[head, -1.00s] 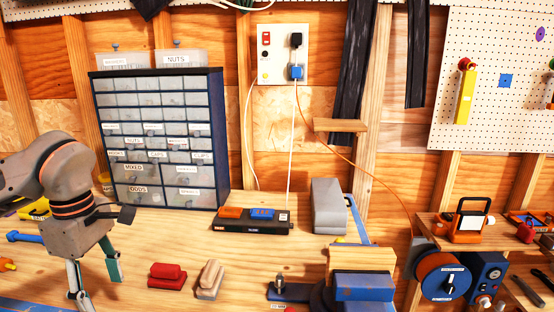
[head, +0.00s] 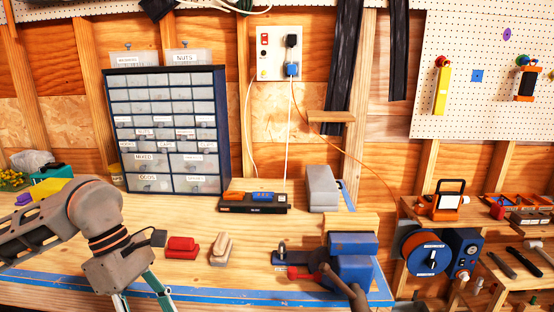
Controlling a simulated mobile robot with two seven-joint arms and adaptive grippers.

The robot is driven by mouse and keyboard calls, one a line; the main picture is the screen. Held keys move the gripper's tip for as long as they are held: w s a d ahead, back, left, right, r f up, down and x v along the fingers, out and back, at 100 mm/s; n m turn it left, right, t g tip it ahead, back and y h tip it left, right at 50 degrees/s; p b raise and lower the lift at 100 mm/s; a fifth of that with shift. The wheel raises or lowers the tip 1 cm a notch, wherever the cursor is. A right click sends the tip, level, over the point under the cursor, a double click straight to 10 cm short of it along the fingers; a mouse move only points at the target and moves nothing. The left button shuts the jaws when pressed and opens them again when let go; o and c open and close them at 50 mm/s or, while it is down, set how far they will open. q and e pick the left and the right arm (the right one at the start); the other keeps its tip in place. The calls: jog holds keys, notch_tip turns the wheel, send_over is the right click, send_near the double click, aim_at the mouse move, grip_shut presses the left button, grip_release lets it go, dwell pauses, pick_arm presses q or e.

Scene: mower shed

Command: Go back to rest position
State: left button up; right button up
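My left gripper (head: 143,302) hangs at the lower left in the head view, over the front of the wooden workbench (head: 200,275). Its two fingers are spread apart with nothing visible between them; the fingertips run to the bottom edge of the picture. My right gripper is not in view.
Red (head: 182,247) and beige (head: 221,250) blocks lie right of the gripper. A blue vise (head: 352,262) stands at the bench's front right. A drawer cabinet (head: 170,130) and power strip (head: 254,203) stand behind. An orange-and-blue cord reel (head: 425,252) sits on the right.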

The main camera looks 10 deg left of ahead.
pick_arm(q)
jog(key=s+d+f+g+h, duration=0.15)
jog(key=d+h, duration=0.35)
jog(key=d, duration=0.6)
jog(key=w+d+r+n+t+h, duration=0.4)
jog(key=d+r+n+t+h, duration=0.1)
jog(key=d+n+h, duration=0.6)
jog(key=w+a+f+n+t+y, duration=0.35)
jog(key=n+t, duration=0.35)
jog(key=n, duration=0.3)
jog(key=w+a+f+n+t+y, duration=0.2)
jog(key=w+f+n+t+y, duration=0.15)
jog(key=n+t, duration=0.4)
jog(key=a+f+n+y, duration=0.4)
jog(key=f+n+y, duration=0.2)
jog(key=f+n, duration=0.4)
jog(key=s+a+f+n+g+y, duration=0.1)
jog(key=s+f+n, duration=0.4)
jog(key=f, duration=0.5)
jog(key=s+a+f+n+g+y, duration=0.2)
jog(key=s+f+n+g+y, duration=0.2)
jog(key=s+f, duration=0.4)
notch_tip(320, 180, down, 4)
jog(key=shift+a+r+n+g, duration=0.15)
jog(key=shift+r+n+g, duration=0.1)
jog(key=shift+n+g, duration=0.45)
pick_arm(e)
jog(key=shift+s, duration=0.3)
